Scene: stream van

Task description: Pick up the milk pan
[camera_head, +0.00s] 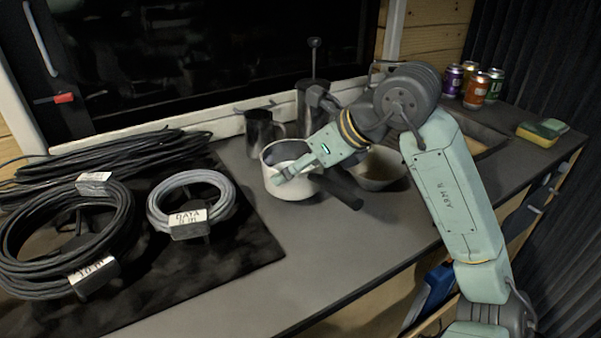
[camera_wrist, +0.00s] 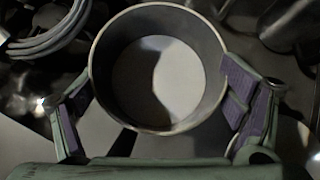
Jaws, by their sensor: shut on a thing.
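The milk pan (camera_head: 292,192) is a pale, round pan with a dark handle pointing to the lower right, on or just above the grey counter in the head view. My gripper (camera_head: 288,172) reaches down over it from the right. In the wrist view the pan (camera_wrist: 165,80) is upright and looks empty, with a shadow across its inside. The purple-padded fingers of my gripper (camera_wrist: 155,112) stand on either side of it, the right pad against its wall.
A metal jug (camera_head: 262,135) and a taller metal pot (camera_head: 310,105) stand behind the pan. A bowl (camera_head: 378,170) sits close on its right. Coiled cables (camera_head: 190,200) lie on a dark mat at left. The counter (camera_head: 340,240) is clear in front.

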